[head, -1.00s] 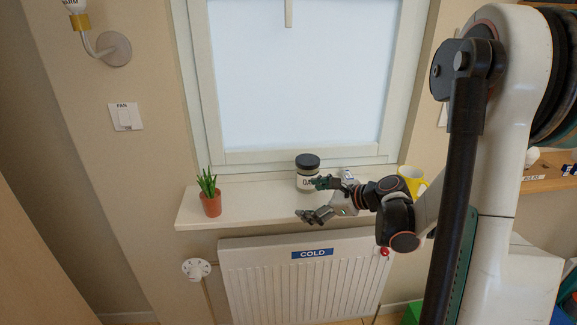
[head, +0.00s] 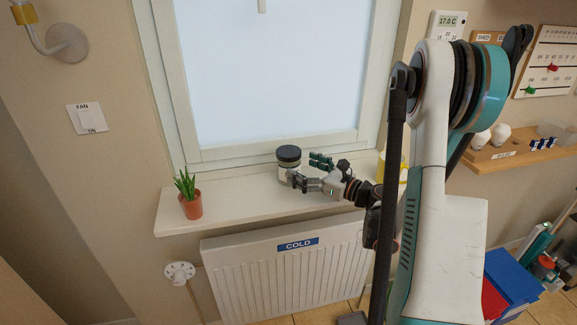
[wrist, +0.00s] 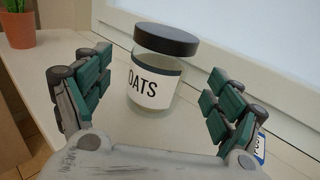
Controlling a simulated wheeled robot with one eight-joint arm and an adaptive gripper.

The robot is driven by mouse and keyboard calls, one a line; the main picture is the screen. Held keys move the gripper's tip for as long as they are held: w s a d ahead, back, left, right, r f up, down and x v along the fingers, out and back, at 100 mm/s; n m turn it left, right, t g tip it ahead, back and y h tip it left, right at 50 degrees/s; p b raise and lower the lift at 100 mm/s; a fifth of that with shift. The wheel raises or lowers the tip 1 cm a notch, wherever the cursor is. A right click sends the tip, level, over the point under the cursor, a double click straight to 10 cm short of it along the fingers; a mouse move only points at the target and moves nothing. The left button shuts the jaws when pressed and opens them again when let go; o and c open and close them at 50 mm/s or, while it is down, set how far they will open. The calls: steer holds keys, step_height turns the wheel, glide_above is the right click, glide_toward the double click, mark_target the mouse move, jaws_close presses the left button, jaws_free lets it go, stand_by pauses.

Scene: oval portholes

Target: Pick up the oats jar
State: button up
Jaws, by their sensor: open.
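The oats jar (head: 289,158) stands upright on the white windowsill (head: 240,207), with a black lid and clear body. In the wrist view the jar (wrist: 154,91) shows its white label reading OATS and sits centred ahead, between and beyond my fingers. My gripper (head: 305,172) is open at the jar's right side in the head view, and it hides the lower part of the jar there. In the wrist view both fingers of my gripper (wrist: 153,108) are spread wide, with gaps to the jar on both sides.
A potted plant (head: 190,198) stands on the sill's left part. A yellow mug (head: 402,174) is partly hidden behind my arm on the right. The window (head: 270,75) rises behind the sill, and a radiator (head: 290,275) is below. The sill between plant and jar is clear.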

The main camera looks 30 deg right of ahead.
mark_target(289, 161)
steer(key=shift+b+x, duration=0.6)
steer(key=shift+x, duration=2.35)
steer(key=shift+c, duration=0.6)
steer(key=c, duration=1.5)
steer(key=shift+o, duration=0.2)
steer(key=shift+r, duration=0.1)
